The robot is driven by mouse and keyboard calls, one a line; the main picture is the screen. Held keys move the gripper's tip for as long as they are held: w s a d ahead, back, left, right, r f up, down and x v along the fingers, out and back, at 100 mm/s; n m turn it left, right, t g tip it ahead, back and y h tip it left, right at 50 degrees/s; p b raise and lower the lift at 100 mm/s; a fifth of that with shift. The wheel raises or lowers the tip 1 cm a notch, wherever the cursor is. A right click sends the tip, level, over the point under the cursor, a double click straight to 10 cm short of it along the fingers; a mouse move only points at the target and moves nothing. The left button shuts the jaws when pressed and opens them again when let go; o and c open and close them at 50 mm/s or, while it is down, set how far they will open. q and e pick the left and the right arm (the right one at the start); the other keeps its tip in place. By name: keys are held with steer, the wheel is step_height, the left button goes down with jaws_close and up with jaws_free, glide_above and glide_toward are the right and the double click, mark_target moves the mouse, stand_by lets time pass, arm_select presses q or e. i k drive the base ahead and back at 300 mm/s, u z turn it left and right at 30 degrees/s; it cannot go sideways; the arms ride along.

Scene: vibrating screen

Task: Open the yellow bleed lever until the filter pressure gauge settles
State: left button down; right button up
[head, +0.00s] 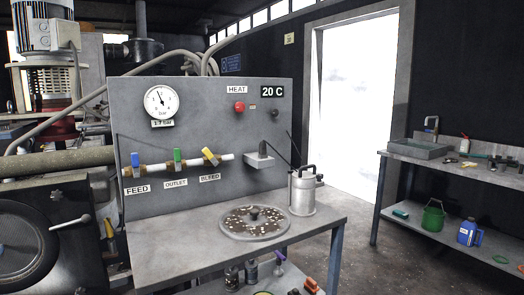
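The yellow bleed lever (211,156) sits on the white pipe above the BLEED label, tilted with its top to the left. The round white pressure gauge (160,102) is on the grey panel above the levers. Its black needle points up and slightly left; the small readout under it is too blurred to read surely. The blue feed lever (135,160) and the green outlet lever (177,155) stand about upright to the left of the yellow one. Neither of my grippers shows in the head view.
The grey bench (180,248) holds a round speckled disc (254,222) and a metal canister (303,192) at the right. The panel (240,130) behind them carries a red button (239,106). The space directly in front of the levers looks clear.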

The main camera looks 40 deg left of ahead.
mark_target(205, 152)
steer(key=z, duration=0.05)
steer(key=i, duration=0.9)
steer(key=u, duration=0.45)
